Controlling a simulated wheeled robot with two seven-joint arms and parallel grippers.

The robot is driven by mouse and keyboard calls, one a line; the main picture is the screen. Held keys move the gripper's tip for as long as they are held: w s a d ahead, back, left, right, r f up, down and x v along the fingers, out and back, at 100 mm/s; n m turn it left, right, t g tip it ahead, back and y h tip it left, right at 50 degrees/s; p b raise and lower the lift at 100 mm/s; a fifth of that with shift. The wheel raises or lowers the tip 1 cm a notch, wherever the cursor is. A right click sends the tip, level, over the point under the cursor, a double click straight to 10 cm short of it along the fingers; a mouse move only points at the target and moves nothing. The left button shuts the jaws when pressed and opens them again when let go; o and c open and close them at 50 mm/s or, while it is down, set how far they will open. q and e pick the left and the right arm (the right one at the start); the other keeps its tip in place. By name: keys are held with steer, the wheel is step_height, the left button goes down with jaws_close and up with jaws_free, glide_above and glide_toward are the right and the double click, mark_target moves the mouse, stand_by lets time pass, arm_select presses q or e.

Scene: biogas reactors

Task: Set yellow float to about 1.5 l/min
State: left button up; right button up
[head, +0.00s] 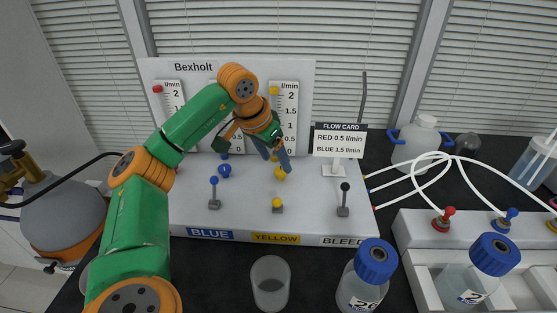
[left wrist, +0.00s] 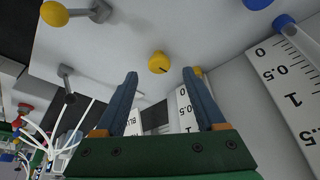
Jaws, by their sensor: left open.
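The Bexholt panel (head: 340,210) has upright scales. The yellow scale (head: 290,110) is partly hidden by my left arm. A yellow ball-like piece (head: 274,90) shows at its top, near the 2 mark; I cannot tell if it is the float. The yellow knob (head: 281,174) sits low on the panel below this scale. My left gripper (head: 277,168) is open and empty, pointing down at the knob. In the left wrist view the yellow knob (left wrist: 158,62) shows between the fingertips (left wrist: 160,74), with gaps on both sides. My right gripper is not in view.
Levers with blue (head: 214,181), yellow (head: 277,203) and black (head: 344,186) tops stand in front. Blue knobs (head: 224,171) are left of the gripper. A flow card (head: 340,140) reads RED 0.5, BLUE 1.5 l/min.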

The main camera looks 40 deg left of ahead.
mark_target(280, 170)
arm_select(q)
steer(key=x, duration=0.3)
steer(key=shift+d+f, duration=0.1)
steer(key=shift+f, duration=0.1)
steer(key=shift+w+f, duration=0.1)
steer(key=shift+w, duration=0.05)
steer(key=c, duration=0.5)
jaws_close()
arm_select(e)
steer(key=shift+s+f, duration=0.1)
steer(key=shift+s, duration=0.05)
